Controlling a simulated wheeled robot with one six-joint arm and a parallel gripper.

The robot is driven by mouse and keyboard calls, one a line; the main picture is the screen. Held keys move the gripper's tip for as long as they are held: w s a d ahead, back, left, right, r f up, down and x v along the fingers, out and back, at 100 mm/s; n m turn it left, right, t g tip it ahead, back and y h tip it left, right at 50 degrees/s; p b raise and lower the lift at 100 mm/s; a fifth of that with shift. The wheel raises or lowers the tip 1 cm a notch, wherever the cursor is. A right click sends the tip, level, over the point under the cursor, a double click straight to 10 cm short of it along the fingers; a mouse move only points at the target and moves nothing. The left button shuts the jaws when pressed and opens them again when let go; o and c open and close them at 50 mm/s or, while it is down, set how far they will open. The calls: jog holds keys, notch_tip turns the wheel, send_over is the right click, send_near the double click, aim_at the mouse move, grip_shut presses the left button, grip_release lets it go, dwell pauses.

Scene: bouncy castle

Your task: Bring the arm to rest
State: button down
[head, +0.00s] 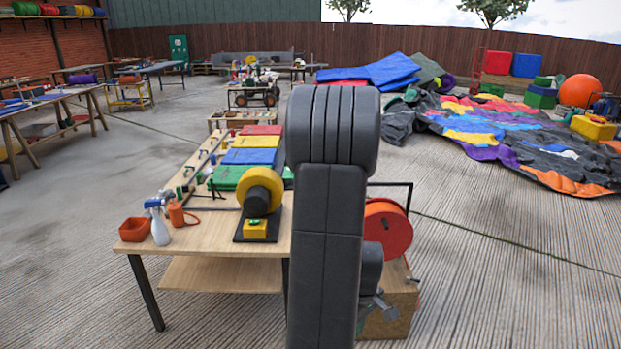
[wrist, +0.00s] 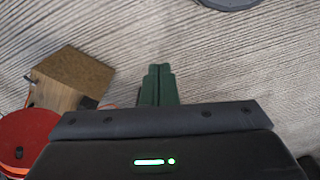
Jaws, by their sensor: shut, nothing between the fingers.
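My arm (head: 330,190) stands upright and dark in the middle of the head view, bent over at its top. My gripper (wrist: 158,85) shows in the wrist view as two green fingers side by side, shut and empty, above bare ribbed concrete. In the head view the gripper is mostly hidden behind my arm; only a small part shows low at its right.
A red reel (head: 387,229) and wooden box (wrist: 72,78) are close by. Open concrete lies at right.

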jog(key=s+a+r+m, duration=0.1)
jog(key=s+r, duration=0.3)
jog(key=s, duration=0.4)
jog(key=s+a+r+m, duration=0.2)
jog(key=s+r+m, duration=0.1)
jog(key=s, duration=0.5)
jog(key=shift+a+r+m, duration=0.25)
jog(key=shift+r+m, duration=0.05)
jog(key=shift+r, duration=0.45)
